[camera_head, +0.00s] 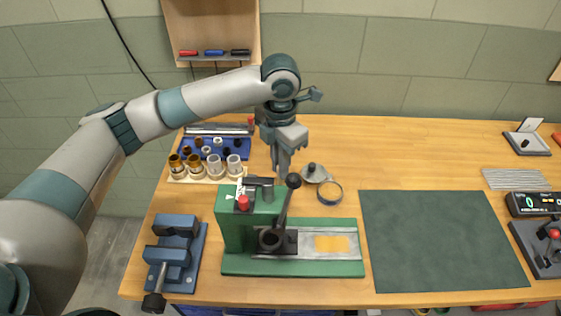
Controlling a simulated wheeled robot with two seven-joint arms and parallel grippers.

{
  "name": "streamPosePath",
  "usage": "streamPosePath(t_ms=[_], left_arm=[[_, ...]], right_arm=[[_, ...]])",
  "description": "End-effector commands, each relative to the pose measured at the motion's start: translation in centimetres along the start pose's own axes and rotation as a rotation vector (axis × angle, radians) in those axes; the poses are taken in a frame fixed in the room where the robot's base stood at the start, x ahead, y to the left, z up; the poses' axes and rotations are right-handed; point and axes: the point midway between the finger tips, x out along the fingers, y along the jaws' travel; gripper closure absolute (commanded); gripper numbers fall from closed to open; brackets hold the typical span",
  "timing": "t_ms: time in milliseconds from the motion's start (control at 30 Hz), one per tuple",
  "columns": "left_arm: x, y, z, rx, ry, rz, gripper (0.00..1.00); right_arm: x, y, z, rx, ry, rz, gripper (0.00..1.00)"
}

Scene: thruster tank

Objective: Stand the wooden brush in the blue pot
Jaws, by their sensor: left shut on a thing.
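My left gripper (283,166) points down over the back of the table, behind the green press and left of a grey knobbed thing. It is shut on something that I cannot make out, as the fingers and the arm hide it. I cannot pick out a wooden brush in this view. I see no clear blue pot either. My right gripper is not in view.
A green lever press (290,262) stands at front centre, with a blue vise (178,255) to its left. Behind are several sockets (213,165) and a blue tray (240,150). A round dish (330,192) lies near the gripper. A dark mat (440,240) lies bare at right.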

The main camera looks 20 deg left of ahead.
Motion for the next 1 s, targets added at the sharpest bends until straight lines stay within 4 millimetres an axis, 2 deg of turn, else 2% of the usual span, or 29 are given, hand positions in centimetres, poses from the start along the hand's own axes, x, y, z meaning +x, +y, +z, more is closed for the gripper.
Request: streamPosePath(t_ms=[267, 667, 700, 767, 800, 1000], left_arm=[[1.05, 0.02, 0.02, 0.000, 0.000, 0.000, 1.00], [1.19, 0.02, 0.02, 0.000, 0.000, 0.000, 1.00], [1.19, 0.02, 0.02, 0.000, 0.000, 0.000, 0.83], [1.19, 0.02, 0.02, 0.000, 0.000, 0.000, 0.68], [1.19, 0.02, 0.02, 0.000, 0.000, 0.000, 0.66], [1.19, 0.02, 0.01, 0.000, 0.000, 0.000, 0.66]], right_arm=[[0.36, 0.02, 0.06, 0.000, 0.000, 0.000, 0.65], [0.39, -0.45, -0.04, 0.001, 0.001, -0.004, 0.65], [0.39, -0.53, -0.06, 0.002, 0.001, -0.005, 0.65], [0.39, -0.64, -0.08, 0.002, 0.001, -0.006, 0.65], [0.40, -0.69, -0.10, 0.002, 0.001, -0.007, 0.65], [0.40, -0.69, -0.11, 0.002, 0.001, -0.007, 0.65]])
